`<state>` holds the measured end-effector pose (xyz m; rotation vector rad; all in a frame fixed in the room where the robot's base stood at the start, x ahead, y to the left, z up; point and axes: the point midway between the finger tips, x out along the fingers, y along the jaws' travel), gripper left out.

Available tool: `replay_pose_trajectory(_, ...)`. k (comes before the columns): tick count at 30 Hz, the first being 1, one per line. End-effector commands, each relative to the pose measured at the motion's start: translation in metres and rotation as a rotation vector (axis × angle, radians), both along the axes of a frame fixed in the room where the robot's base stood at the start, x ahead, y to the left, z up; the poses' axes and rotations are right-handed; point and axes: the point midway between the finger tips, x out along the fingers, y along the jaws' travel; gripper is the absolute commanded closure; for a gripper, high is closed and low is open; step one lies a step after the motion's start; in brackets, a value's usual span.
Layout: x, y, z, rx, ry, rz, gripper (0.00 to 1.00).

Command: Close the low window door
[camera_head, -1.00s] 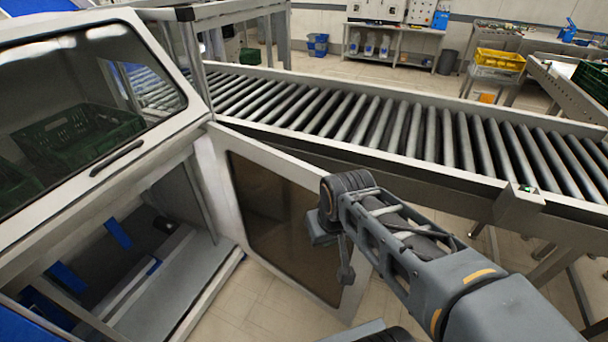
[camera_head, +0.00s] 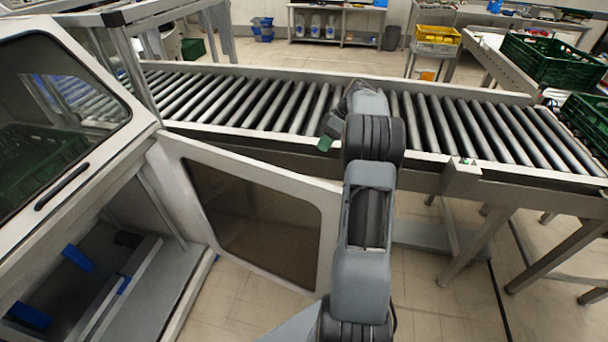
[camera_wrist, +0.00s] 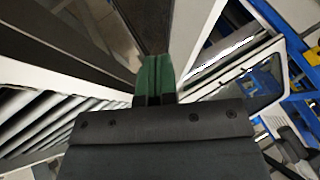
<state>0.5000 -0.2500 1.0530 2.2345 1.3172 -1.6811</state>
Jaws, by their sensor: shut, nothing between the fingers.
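The low window door (camera_head: 255,215) is a white frame around a dark pane. My gripper (camera_head: 325,143) is above and beyond the door's top edge, near the conveyor's near rail. In the head view my arm covers the door's free edge. In the wrist view the green fingers (camera_wrist: 154,80) are together with nothing between them. I cannot tell whether they touch the door.
The roller conveyor (camera_head: 250,105) runs behind the door, close to my gripper. The upper window (camera_head: 60,110) of the cabinet is at left. Green crates (camera_head: 545,60) stand at right. Bare floor (camera_head: 260,295) lies in front of the door.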

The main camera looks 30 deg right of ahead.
Motion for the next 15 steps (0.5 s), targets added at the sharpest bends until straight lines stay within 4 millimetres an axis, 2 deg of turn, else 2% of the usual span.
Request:
replay_pose_trajectory(5,0.001,0.001,-0.013,0.017,-0.015,0.013,1.0)
replay_pose_trajectory(15,0.003,0.04,-0.063,0.016,-0.013,0.013,1.0)
